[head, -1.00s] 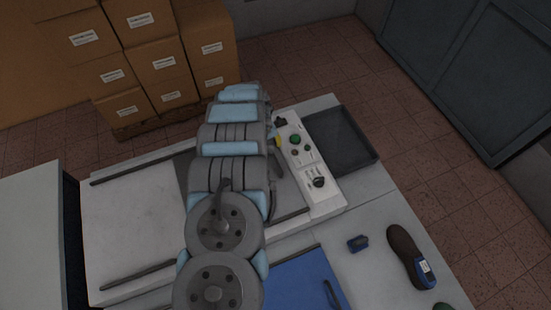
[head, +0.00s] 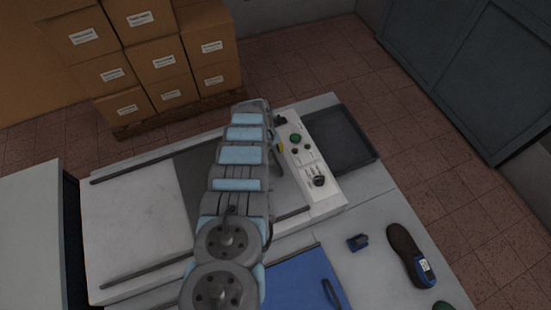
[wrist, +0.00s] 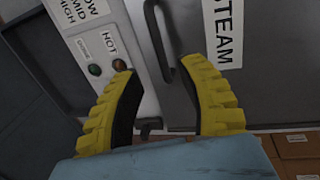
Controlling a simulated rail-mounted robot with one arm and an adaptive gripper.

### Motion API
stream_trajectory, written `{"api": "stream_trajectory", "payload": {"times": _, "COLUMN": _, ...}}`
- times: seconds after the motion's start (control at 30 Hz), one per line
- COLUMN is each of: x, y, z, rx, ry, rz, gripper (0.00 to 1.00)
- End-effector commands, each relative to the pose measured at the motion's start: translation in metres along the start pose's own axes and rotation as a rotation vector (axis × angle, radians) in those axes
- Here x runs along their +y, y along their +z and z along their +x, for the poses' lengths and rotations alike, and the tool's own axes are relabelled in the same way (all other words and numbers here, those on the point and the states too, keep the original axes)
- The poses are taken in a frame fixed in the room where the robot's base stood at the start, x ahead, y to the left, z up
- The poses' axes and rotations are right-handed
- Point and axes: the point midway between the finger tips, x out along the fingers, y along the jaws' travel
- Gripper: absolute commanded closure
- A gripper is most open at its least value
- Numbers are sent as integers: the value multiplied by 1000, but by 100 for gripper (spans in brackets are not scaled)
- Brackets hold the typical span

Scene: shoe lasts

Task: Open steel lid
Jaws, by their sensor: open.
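The steel lid (wrist: 205,85) fills the upper right of the wrist view, marked with a white STEAM label. It looks shut. Its dark bent handle (wrist: 166,55) appears between and just beyond my fingertips; I see no clear contact. My gripper (wrist: 160,68) has two ribbed yellow fingers, spread apart with nothing held. In the head view, my arm covers most of the lid, leaving a dark grey part (head: 193,172) visible at its left. Only a bit of yellow shows there beside the control panel (head: 307,160).
The panel also shows in the wrist view (wrist: 75,45) with HOT and LOW/MID/HIGH labels. A dark tray (head: 343,138) lies behind it. A blue lid (head: 295,280), a small blue object (head: 358,242) and a dark shoe (head: 408,255) are at front right. Cardboard boxes (head: 150,60) stand behind.

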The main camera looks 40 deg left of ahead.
Motion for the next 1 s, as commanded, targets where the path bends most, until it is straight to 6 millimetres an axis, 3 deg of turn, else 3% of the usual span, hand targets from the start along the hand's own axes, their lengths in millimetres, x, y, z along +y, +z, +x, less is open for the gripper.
{"api": "stream_trajectory", "payload": {"times": 0.6, "x": -1, "y": 1, "z": 55, "rx": -1, "ry": 0, "rz": 0, "gripper": 60}}
{"api": "stream_trajectory", "payload": {"times": 1.0, "x": 0, "y": 1, "z": 64, "rx": 0, "ry": 0, "rz": -1, "gripper": 60}}
